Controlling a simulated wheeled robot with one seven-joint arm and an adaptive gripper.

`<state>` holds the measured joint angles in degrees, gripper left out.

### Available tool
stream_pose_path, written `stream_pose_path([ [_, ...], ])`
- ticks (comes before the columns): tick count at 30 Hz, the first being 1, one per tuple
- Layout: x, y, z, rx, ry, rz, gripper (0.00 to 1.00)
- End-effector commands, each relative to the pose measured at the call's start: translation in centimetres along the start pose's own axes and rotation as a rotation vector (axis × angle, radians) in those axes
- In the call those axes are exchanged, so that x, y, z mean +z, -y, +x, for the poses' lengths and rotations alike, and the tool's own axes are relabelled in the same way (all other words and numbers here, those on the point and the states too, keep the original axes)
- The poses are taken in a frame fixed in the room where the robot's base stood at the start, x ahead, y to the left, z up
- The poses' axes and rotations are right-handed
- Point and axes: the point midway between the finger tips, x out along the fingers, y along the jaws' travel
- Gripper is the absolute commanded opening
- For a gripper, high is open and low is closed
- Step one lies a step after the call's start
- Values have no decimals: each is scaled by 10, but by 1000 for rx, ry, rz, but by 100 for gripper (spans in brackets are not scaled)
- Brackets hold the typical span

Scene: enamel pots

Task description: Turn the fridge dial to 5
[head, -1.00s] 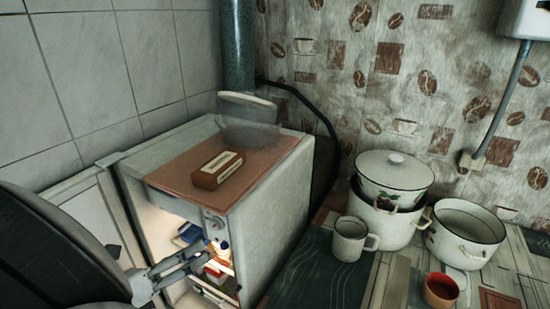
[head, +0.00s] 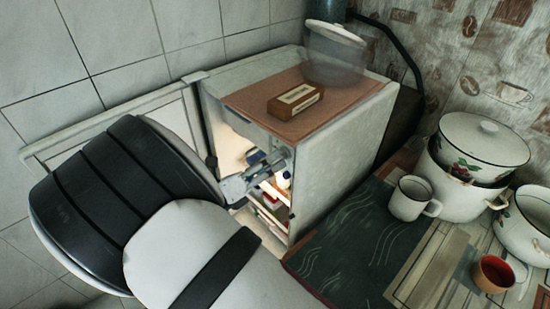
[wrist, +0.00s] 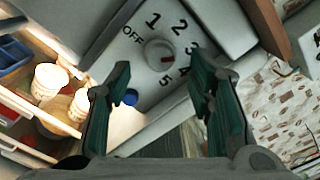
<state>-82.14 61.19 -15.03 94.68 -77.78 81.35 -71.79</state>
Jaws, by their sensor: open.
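The small white fridge (head: 345,135) stands with its door (head: 175,112) open to the left. The round dial knob (wrist: 157,54) shows in the wrist view on a grey panel marked OFF and 1 to 5. A small red mark on the knob lies on its right side, towards 3 and 4; the exact setting is hard to tell. My gripper (wrist: 163,80) is open, with one green-padded finger on each side below the knob and nothing between them. In the head view my gripper (head: 268,168) is at the fridge's upper front, and the dial is hidden.
The lit fridge holds bottles and packages, including white containers (wrist: 49,80). A brown box (head: 295,101) and a translucent pot (head: 335,55) stand on top. To the right, a table holds a white mug (head: 409,198), enamel pots (head: 482,145) and a red-brown cup (head: 493,273).

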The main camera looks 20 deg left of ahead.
Motion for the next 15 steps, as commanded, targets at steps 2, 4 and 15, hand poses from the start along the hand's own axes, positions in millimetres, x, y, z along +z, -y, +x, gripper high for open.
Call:
stream_pose_path([
  [2,0,1,11,-1,-2,0,48],
  [4,0,1,19,-2,-1,0,48],
  [15,0,0,29,1,-1,1,48],
])
